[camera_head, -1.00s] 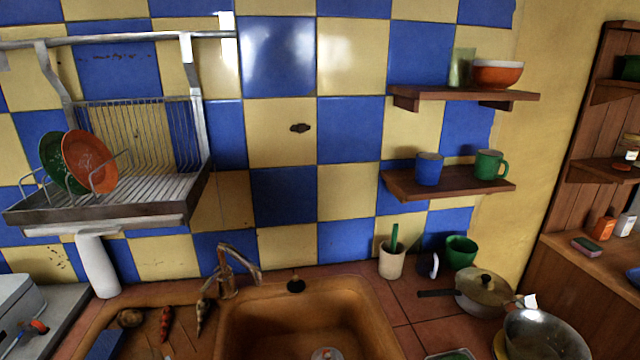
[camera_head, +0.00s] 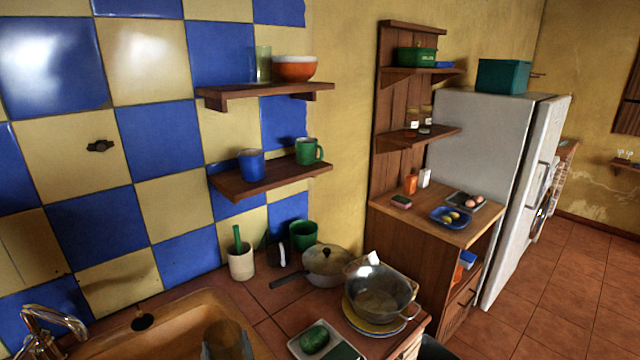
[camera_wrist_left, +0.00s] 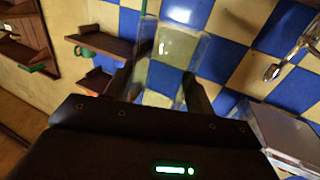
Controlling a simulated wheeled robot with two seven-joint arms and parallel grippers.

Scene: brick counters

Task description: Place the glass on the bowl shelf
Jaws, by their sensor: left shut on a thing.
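The bowl shelf (camera_head: 225,95) is the upper wooden shelf on the tiled wall. An orange bowl (camera_head: 296,69) and a tall greenish glass (camera_head: 263,64) stand on it, side by side. My left gripper (camera_head: 226,346) shows dimly at the bottom edge of the head view, over the sink. In the left wrist view its two dark fingers (camera_wrist_left: 160,92) are closed around a clear glass (camera_wrist_left: 176,48). The tiles show through this glass. My right gripper is in neither view.
The lower shelf (camera_head: 240,188) holds a blue cup (camera_head: 251,164) and a green mug (camera_head: 308,151). A wooden cabinet and fridge stand right.

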